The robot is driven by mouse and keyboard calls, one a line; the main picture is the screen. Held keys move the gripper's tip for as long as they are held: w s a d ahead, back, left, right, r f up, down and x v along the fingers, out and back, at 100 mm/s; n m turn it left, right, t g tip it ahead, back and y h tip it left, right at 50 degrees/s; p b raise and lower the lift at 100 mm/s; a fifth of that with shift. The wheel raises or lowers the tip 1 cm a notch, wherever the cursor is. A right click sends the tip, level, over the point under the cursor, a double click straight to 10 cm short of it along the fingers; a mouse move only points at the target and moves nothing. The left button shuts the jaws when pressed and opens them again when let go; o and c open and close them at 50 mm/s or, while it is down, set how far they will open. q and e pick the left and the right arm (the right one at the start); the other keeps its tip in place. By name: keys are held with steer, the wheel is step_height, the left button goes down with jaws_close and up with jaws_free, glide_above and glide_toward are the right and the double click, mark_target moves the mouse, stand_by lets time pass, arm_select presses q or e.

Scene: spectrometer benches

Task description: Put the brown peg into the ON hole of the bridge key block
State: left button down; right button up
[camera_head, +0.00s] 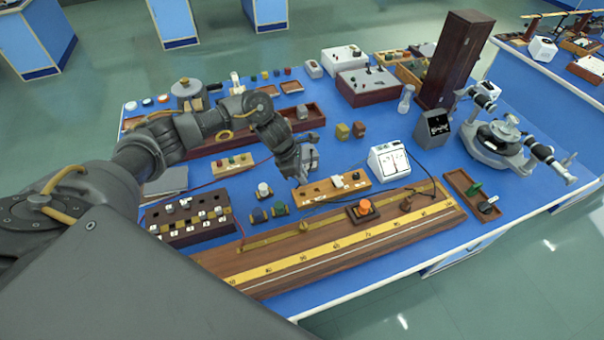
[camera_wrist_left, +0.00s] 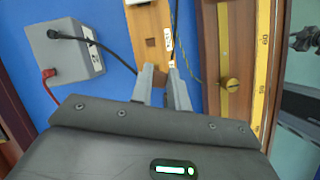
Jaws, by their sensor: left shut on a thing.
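The bridge key block (camera_head: 338,188) is a light wooden strip with dark holes and white parts, on the blue bench in front of the grey box. In the left wrist view the block (camera_wrist_left: 149,22) shows a square hole and a white label beside it. My left gripper (camera_head: 303,181) is over the block's left end, pointing down. In the left wrist view its fingers (camera_wrist_left: 164,84) are closed on the brown peg (camera_wrist_left: 158,76), which covers part of the block. I cannot tell whether the peg's lower end touches the block. My right gripper is not seen.
A grey box (camera_wrist_left: 66,50) with black and red leads is beside the block. The long scale board (camera_head: 330,240) with an orange-topped slider (camera_head: 363,210) lies in front. A white meter (camera_head: 388,162) stands to the right, and a black lead crosses near the block.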

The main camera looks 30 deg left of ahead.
mark_target(306, 194)
arm_select(q)
steer(key=shift+f, duration=0.25)
steer(key=shift+f+b, duration=1.1)
steer(key=shift+f, duration=0.85)
steer(key=shift+f+b, duration=1.2)
steer(key=shift+b, duration=0.1)
steer(key=c, duration=1.3)
jaws_free()
steer(key=shift+a, duration=0.1)
steer(key=shift+o, duration=0.2)
steer(key=shift+r, duration=0.1)
